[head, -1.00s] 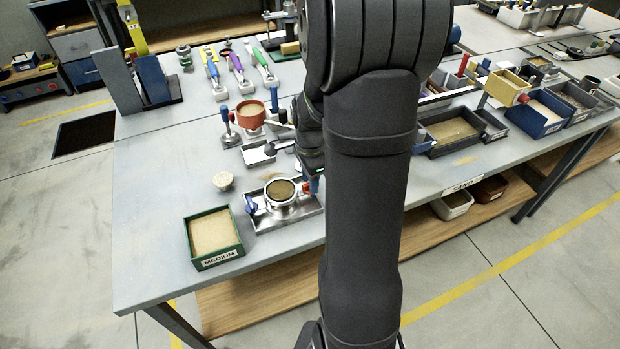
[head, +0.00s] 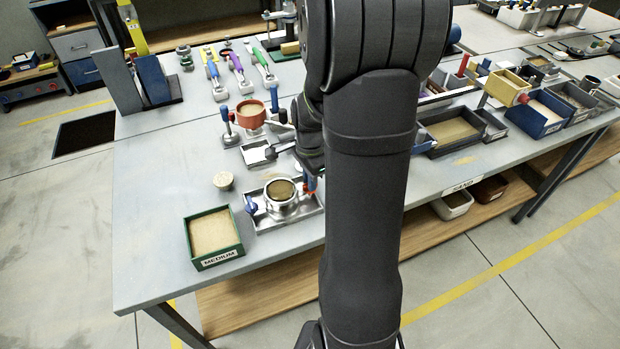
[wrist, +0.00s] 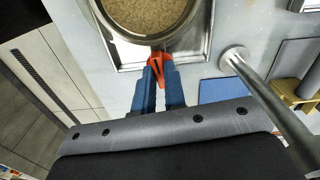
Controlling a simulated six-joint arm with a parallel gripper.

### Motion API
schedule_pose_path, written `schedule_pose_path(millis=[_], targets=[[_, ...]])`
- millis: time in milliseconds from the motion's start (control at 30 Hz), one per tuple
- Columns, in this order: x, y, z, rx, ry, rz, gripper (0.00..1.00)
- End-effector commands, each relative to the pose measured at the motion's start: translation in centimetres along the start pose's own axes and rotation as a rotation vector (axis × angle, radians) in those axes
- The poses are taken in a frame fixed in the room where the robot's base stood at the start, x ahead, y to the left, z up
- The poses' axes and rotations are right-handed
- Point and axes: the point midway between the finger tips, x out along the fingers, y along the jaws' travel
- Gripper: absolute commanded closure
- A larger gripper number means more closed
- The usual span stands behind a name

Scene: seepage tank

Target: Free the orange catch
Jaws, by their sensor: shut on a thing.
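The orange catch (wrist: 160,68) sits at the rim of a round metal ring (wrist: 203,38) filled with brown grains, as the wrist view shows. My gripper (wrist: 162,80) has its two blue fingers closed in on the catch, one on each side. In the head view, the ring (head: 282,206) stands on a metal tray (head: 262,222) near the table's front edge.
A green box labelled MEDIUM (head: 219,262) stands to the left of the tray, with a pale round plug (head: 223,180) behind it. An orange pot (head: 251,117) and a blue-handled tool (head: 228,128) stand farther back.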

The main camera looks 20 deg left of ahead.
Motion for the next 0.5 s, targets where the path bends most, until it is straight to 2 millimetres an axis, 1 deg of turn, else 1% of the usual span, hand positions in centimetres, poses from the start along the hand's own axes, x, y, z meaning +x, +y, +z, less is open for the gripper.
schedule_pose_path(millis=[500], targets=[[-0.03, -0.03, -0.05, -0.463, 0.002, 0.000, 1.00]])
